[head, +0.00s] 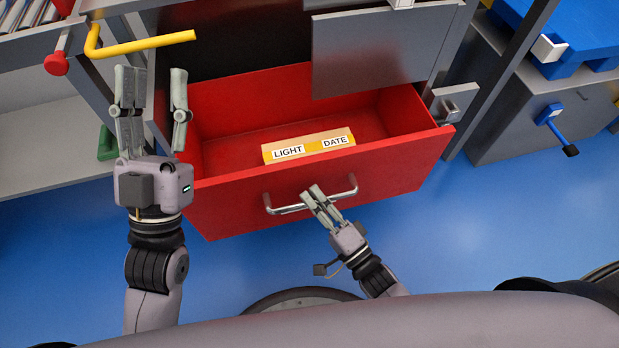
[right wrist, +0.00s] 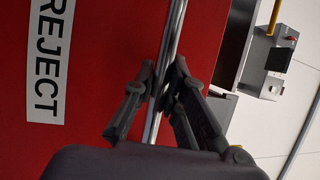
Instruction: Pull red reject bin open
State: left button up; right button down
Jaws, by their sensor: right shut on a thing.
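The red reject bin (head: 310,216) is a drawer pulled well out of the grey cabinet in the head view. Its metal bar handle (head: 285,208) is on the front face. A "REJECT" label (right wrist: 50,62) shows on the red front in the right wrist view. My right gripper (head: 315,192) is shut on the handle, which also runs between its fingers in the right wrist view (right wrist: 176,40). My left gripper (head: 152,78) is open and empty, raised beside the bin's left side.
A yellow bar (head: 145,46) and red knob (head: 56,64) are close to my left gripper. A grey panel (head: 370,48) hangs over the bin's back right. A grey cabinet with a blue lever (head: 550,114) stands at right. Blue floor (head: 490,220) is clear in front.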

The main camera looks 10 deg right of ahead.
pick_arm(q)
jog(key=w+f+g+y+p, duration=0.1)
jog(key=f+g+p, duration=0.1)
jog(key=f+g, duration=0.3)
jog(key=w+a+f+g+y+p, duration=0.1)
jog(key=f+g, duration=0.5)
jog(key=f, duration=0.6)
jog(key=shift+w+a+y+p, duration=0.25)
jog(key=shift+w+y+p, duration=0.1)
jog(key=shift+w+y, duration=0.45)
pick_arm(e)
jog(key=s+d, duration=0.2)
jog(key=s, duration=1.3)
jog(key=shift+f, duration=0.1)
jog(key=c, duration=1.6)
grip_release()
jog(key=shift+w+a, duration=0.1)
